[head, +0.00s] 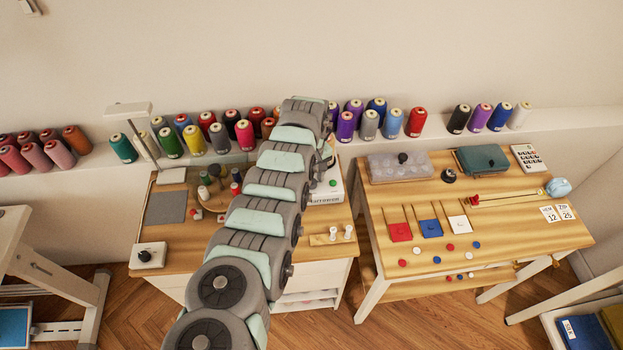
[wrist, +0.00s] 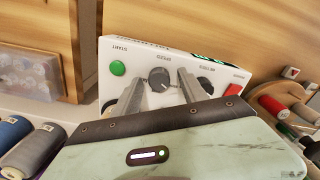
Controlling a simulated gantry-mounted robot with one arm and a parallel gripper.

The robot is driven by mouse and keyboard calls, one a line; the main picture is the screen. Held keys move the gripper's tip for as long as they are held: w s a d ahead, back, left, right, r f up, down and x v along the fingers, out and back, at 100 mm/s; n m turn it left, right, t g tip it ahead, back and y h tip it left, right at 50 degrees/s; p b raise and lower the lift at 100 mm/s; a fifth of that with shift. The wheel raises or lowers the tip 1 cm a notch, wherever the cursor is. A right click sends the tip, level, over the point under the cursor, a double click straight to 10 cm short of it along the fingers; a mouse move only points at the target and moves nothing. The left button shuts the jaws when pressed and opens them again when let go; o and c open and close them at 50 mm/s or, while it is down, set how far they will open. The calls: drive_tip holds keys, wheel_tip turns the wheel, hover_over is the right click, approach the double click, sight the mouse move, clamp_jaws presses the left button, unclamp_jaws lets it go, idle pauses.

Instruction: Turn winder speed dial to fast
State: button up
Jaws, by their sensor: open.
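My gripper is mostly hidden there too.
A green START button (wrist: 118,68) lies left of the dial; a METRES dial (wrist: 206,84) and a red button (wrist: 234,90) lie right. Thread cones (wrist: 38,150) stand close at left. A second table (head: 480,220) with counters stands at right.

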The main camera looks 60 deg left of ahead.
clamp_jaws()
idle(0.6)
